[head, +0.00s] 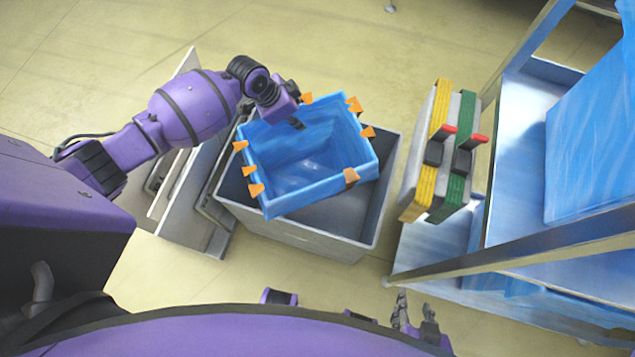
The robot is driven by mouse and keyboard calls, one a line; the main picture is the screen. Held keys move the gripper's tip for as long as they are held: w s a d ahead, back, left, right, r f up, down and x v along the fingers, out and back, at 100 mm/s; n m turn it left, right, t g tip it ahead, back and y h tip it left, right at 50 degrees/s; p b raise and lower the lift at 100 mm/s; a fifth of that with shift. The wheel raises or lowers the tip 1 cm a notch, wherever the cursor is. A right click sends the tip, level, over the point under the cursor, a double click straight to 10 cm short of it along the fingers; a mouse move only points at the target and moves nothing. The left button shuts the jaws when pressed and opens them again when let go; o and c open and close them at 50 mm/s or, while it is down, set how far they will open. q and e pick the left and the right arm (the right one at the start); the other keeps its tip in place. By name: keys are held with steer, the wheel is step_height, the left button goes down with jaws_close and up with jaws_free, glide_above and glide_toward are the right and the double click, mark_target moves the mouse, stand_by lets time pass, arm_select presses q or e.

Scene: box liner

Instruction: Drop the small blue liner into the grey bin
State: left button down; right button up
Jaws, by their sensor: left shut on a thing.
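The small blue liner (305,165) is an open box with orange clips along its rim. It sits at a slant over the mouth of the grey bin (300,238), turned relative to the bin. Its lower corner is near the bin's front-left wall; whether it rests on the rim or hangs above cannot be told. My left gripper (297,122) is shut on the liner's far rim, with its fingertips mostly hidden. My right gripper (414,312) is low at the bottom of the view, away from the liner, with its fingers apart and empty.
A grey metal frame (188,205) stands close to the bin's left. The floor behind the bin is clear.

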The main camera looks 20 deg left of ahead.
arm_select(q)
steer(key=c, duration=1.5)
jaws_free()
steer(key=v, duration=1.2)
arm_select(e)
steer(key=shift+s+f, duration=0.15)
steer(key=shift+s, duration=0.25)
arm_select(q)
steer(key=shift+w, duration=0.1)
